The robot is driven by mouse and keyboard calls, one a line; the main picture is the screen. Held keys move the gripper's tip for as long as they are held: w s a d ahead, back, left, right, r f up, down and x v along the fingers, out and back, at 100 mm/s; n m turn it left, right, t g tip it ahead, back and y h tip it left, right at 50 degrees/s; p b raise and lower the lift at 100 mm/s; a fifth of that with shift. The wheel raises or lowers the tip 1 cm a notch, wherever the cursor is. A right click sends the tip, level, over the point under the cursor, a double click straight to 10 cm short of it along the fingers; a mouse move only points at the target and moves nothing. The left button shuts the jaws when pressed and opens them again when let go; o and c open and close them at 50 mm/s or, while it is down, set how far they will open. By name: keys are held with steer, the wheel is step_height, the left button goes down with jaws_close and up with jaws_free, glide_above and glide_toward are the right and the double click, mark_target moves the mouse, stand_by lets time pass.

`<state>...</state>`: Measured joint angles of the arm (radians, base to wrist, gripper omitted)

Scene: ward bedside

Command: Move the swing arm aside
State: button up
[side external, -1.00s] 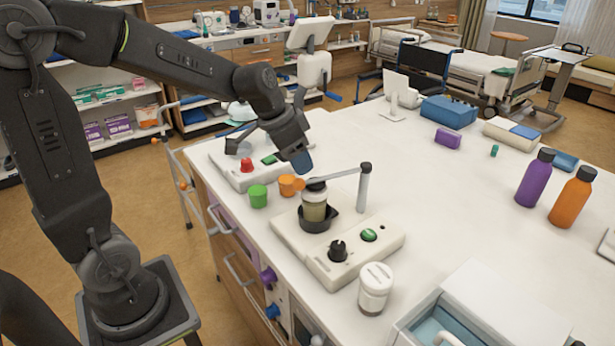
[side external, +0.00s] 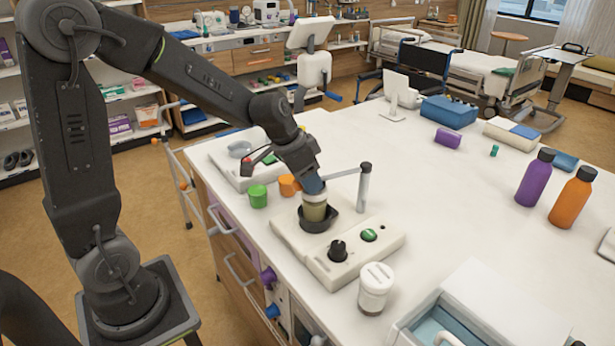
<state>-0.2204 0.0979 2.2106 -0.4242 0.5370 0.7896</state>
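The swing arm (side external: 345,172) is a thin grey bar that runs left from the dark top of an upright post (side external: 363,188) on a white device base (side external: 345,266). Its left end passes behind my gripper, above a jar (side external: 314,208) with pale contents that stands in a black round holder (side external: 333,219). My gripper (side external: 313,186) points down and right, its blue tip at the left end of the swing arm, just over the jar. Whether it touches the arm or the jar I cannot tell. The fingers overlap from this side, so their opening is hidden.
The base carries a black knob (side external: 338,250) and a green button (side external: 369,235). A white lidded jar (side external: 375,288) stands in front. Green (side external: 258,196) and orange (side external: 287,185) cups are left of the holder. Purple (side external: 535,178) and orange (side external: 572,197) bottles stand right; the table between is clear.

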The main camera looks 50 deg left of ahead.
jaws_close()
steer(key=shift+a, duration=0.15)
steer(key=shift+w+a+m, duration=0.3)
steer(key=shift+a+m, duration=0.4)
steer(key=shift+a, duration=0.05)
steer(key=w+a+m+g+h, duration=0.1)
steer(key=w+a+m+g, duration=0.1)
steer(key=w+a+m, duration=0.2)
steer(key=w+a+m+g+h, duration=0.2)
steer(key=w+a+m+g, duration=0.1)
steer(key=w+m, duration=0.6)
steer(key=shift+a+m, duration=0.4)
steer(key=shift+a, duration=0.5)
steer(key=shift+w, duration=0.1)
